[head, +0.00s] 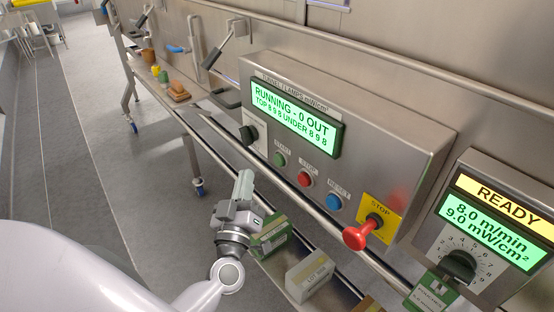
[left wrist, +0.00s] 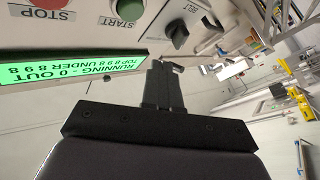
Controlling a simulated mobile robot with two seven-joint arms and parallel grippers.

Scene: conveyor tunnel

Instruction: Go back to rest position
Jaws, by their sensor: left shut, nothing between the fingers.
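My left gripper (head: 243,187) is shut and empty in the head view. It is in front of the control panel (head: 411,146), below and left of its buttons, apart from them in the picture. Its shut fingers also show in the left wrist view (left wrist: 163,84). The green panel display (head: 295,117) reads "RUNNING - 0 OUT" and "TOP 8 9 8 UNDER 8 9 8". Below it are a black selector knob (head: 249,134) and green (head: 280,159), red (head: 305,179) and blue (head: 334,202) buttons. My right gripper is not in view.
A red emergency stop (head: 357,236) juts out on the right. Beyond it is a "READY" box (head: 490,225) with a dial. A green carton (head: 270,236) and a white carton (head: 309,275) sit below the rail, close to my left gripper. Open grey floor (head: 100,130) lies to the left.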

